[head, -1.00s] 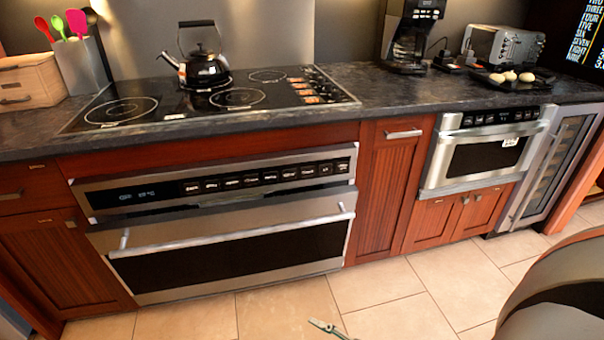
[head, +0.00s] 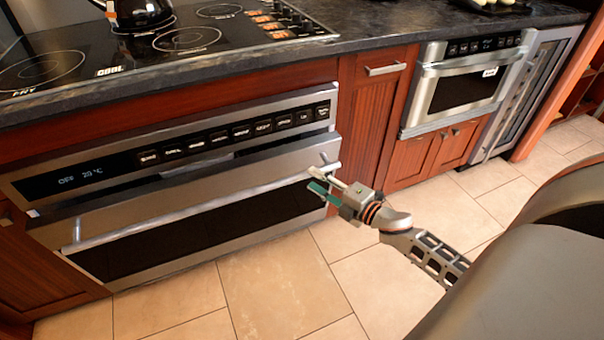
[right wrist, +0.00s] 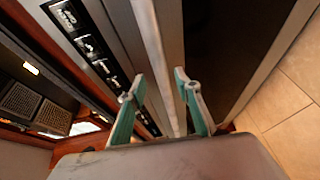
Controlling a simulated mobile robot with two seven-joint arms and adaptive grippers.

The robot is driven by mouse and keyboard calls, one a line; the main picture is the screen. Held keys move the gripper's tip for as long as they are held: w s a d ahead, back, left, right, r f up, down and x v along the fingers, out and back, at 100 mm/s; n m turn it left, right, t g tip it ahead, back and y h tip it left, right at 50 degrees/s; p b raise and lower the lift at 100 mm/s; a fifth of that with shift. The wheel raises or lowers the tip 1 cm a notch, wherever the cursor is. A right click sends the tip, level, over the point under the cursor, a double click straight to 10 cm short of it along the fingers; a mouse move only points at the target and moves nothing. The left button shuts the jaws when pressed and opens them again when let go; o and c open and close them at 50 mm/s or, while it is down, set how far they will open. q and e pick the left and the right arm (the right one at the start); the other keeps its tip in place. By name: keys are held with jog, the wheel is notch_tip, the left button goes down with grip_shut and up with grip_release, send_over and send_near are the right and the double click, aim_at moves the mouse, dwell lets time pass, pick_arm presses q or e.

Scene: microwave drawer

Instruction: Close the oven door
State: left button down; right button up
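The oven door (head: 190,210) is a steel front with a dark window below the control panel. It is tilted slightly open, with a dark gap along its top edge. Its bar handle (head: 200,209) runs across the front. My right gripper (head: 316,180) is at the right end of the handle. In the right wrist view, its green fingers (right wrist: 159,78) are apart, and the handle (right wrist: 158,50) runs between them. Whether either finger touches the bar cannot be told. My left gripper is out of view.
The oven control panel (head: 190,145) is above the door, under the dark countertop (head: 370,45) with a cooktop and kettle (head: 140,10). A drawer microwave (head: 465,85) and wooden cabinets stand to the right. The tiled floor (head: 270,285) in front is clear.

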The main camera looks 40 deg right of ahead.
aim_at(308, 177)
jog(key=shift+w+a+f, duration=0.1)
jog(key=shift+w+a, duration=0.05)
jog(key=shift+w, duration=0.65)
jog(key=shift+w+a+f, duration=0.1)
jog(key=shift+w+f, duration=0.05)
jog(key=shift+w, duration=0.6)
jog(key=shift+w+a+f, duration=0.1)
jog(key=shift+w+a, duration=0.05)
jog(key=shift+w, duration=0.65)
grip_shut()
